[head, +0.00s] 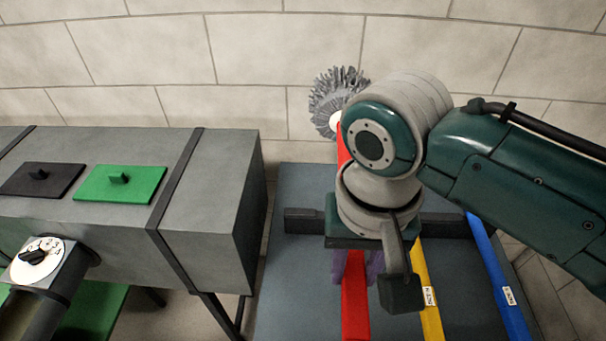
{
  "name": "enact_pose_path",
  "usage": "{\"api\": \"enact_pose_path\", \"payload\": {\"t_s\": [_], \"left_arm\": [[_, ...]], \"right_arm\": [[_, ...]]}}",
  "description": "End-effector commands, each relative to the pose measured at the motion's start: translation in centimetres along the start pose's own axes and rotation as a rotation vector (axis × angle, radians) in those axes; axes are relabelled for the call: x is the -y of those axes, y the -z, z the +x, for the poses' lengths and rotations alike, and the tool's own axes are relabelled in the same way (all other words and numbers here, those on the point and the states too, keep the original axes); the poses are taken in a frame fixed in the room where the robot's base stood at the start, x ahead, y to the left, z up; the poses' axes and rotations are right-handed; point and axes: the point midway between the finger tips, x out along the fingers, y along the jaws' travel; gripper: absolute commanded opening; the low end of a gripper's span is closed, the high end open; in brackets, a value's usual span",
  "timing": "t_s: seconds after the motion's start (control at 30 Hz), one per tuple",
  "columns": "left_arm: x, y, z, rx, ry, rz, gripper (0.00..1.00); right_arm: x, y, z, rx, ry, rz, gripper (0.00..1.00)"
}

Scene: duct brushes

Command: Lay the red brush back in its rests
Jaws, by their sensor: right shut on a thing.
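The red brush has a long red handle (356,313) and a round grey bristle head (336,96) at the far end, against the wall side. My right gripper (356,267) points down with its purple fingers on both sides of the red handle, shut on it. My wrist hides the middle of the handle and the part of the dark rest bar (301,221) behind it. I cannot tell whether the handle touches the rests or hangs above them. My left gripper is not in view.
A yellow handle (430,290) and a blue handle (499,280) lie to the right on the grey-blue table (290,300). A grey duct (205,210) with a green plate (120,183) and a black plate (41,180) stands at left. A tiled wall closes the back.

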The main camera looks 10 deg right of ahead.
Motion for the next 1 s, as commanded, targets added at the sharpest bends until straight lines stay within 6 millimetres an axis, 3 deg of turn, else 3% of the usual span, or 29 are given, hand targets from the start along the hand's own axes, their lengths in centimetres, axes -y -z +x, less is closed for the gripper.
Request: {"api": "enact_pose_path", "payload": {"t_s": [0.03, 0.1, 0.2, 0.3, 0.67, 1.0], "left_arm": [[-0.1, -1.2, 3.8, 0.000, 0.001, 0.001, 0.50], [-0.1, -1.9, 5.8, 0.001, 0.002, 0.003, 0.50], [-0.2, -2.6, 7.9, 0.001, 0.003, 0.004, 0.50], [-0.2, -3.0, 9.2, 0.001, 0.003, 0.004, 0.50], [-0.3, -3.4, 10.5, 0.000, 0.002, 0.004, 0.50], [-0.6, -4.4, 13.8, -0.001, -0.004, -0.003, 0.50]], "right_arm": [[0.5, -0.1, 4.9, 0.004, 0.000, 0.006, 0.00], [1.0, -0.2, 8.1, 0.003, 0.000, 0.008, 0.00], [1.6, -0.5, 11.6, 0.001, 0.000, 0.005, 0.00], [1.9, -0.7, 13.7, 0.000, 0.000, 0.000, 0.00], [2.1, -0.9, 15.7, -0.002, 0.000, -0.007, 0.00], [2.1, -1.0, 18.9, -0.002, -0.001, -0.007, 0.00]]}}
